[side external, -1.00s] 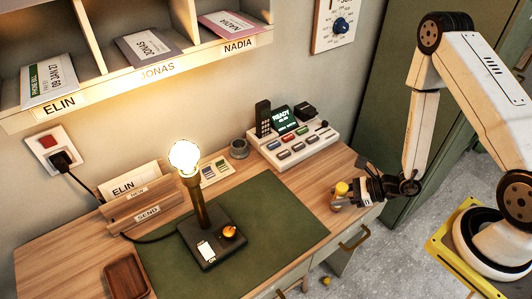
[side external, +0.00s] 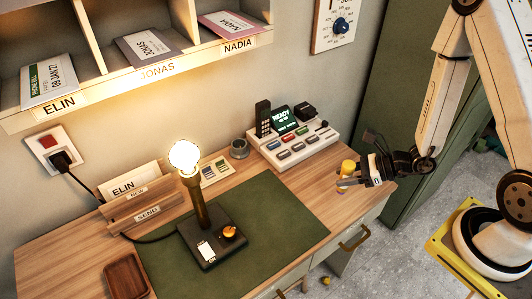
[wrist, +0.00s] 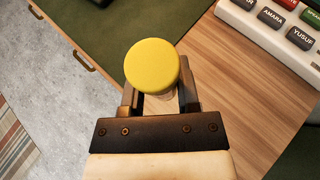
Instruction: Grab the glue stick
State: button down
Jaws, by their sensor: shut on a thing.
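The glue stick (side external: 347,169) is a small upright cylinder with a yellow top, at the right end of the wooden desk. In the wrist view its round yellow cap (wrist: 152,66) faces the camera and sits between the two fingers. My gripper (side external: 352,181) comes in from the right and is shut on the glue stick. In the wrist view my gripper (wrist: 160,100) has a finger on each side of it. The cap hides most of its body, and I cannot tell whether its base touches the desk.
A white panel with coloured buttons (side external: 293,145) stands behind on the desk. A lit lamp (side external: 197,205) stands on the green desk mat (side external: 285,215). A mail shelf (side external: 160,70) hangs on the wall. The desk has bare wood (side external: 335,203) around the gripper.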

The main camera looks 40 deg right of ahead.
jog(key=shift+r, duration=0.8)
